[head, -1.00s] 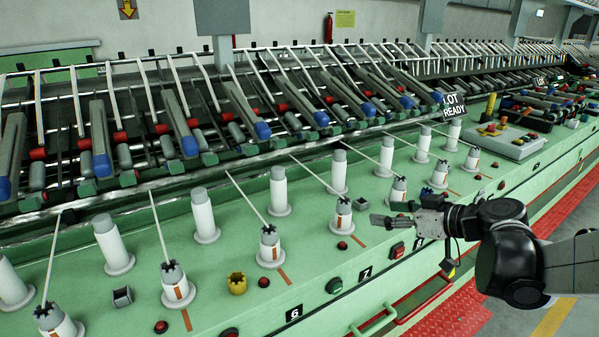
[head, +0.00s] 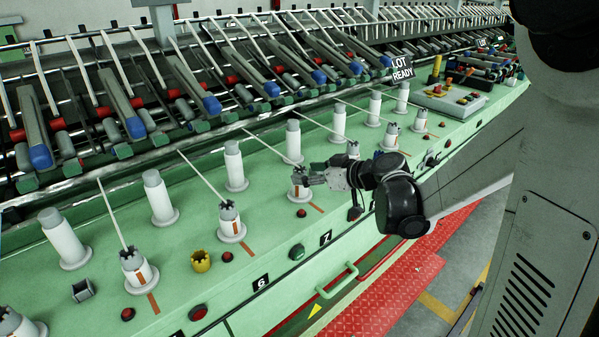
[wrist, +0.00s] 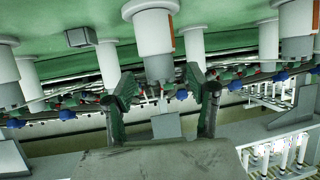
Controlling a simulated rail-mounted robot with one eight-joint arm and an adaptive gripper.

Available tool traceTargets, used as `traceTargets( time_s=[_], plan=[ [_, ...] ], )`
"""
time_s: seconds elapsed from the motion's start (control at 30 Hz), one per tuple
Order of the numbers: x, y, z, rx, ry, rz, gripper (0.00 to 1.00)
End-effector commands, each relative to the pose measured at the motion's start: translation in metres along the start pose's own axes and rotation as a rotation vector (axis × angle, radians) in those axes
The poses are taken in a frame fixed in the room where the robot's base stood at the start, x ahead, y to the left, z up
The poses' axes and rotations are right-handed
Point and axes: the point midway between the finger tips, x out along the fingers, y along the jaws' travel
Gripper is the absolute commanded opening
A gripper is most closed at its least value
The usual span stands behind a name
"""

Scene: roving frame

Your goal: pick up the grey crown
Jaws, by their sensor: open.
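Grey toothed crowns sit on several white bobbins along the green bench; one grey crown (head: 229,207) tops the bobbin left of my gripper (head: 308,177). I cannot tell which one the task means. In the head view my open fingers overlap the top of the bobbin (head: 301,192) above label 7, partly hiding its crown. The wrist view looks upside down. There my gripper (wrist: 163,95) has its fingers apart, with a grey crown (wrist: 158,68) on an orange-striped bobbin (wrist: 152,34) between them in the picture. Contact is not visible.
A loose yellow crown (head: 201,261) and a small grey square cup (head: 83,290) stand on the bench (head: 190,230). Thin white rods slant over the bobbins. Red and green buttons line the front edge, with a green handle (head: 338,279) below.

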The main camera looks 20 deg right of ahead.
Motion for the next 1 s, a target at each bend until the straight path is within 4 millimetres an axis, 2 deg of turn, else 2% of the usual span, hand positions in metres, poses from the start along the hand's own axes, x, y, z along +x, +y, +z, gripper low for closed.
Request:
traceTargets(
  time_s=[0.03,0.2,0.53,0.87,1.0],
  plan=[
    [0.008,-0.001,-0.005,-0.002,0.000,-0.003,0.53],
    [0.025,-0.001,-0.003,-0.001,-0.001,-0.002,0.53],
    [0.029,0.000,-0.002,0.000,-0.001,0.000,0.53],
    [0.029,0.000,-0.002,0.000,-0.001,0.000,0.09],
    [0.029,0.000,-0.002,0.000,0.000,0.000,0.09]
  ],
)
